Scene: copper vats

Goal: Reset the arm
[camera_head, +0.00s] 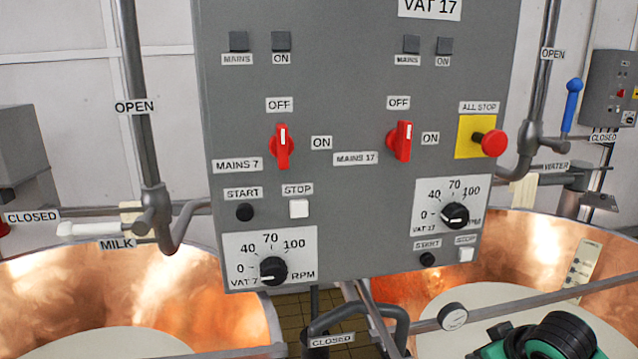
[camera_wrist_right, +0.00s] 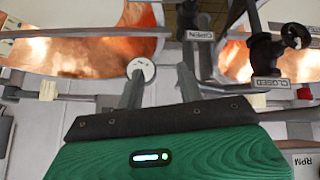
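My right arm (camera_head: 545,340) shows as a green and black part at the bottom right of the head view, in front of the right copper vat. Its fingers cannot be made out there. In the right wrist view my right gripper (camera_wrist_right: 160,88) has two grey fingers standing apart with nothing held between them. The green wrist housing fills the bottom of that view. My left gripper is in neither view.
A grey control panel (camera_head: 340,70) with red switches (camera_head: 282,146) and dials stands ahead. Copper vats (camera_head: 130,295) lie left and right below it. Pipes, a round gauge (camera_head: 452,316) and a blue-handled valve (camera_head: 572,100) are around. The wrist view shows a dark valve (camera_wrist_right: 265,50).

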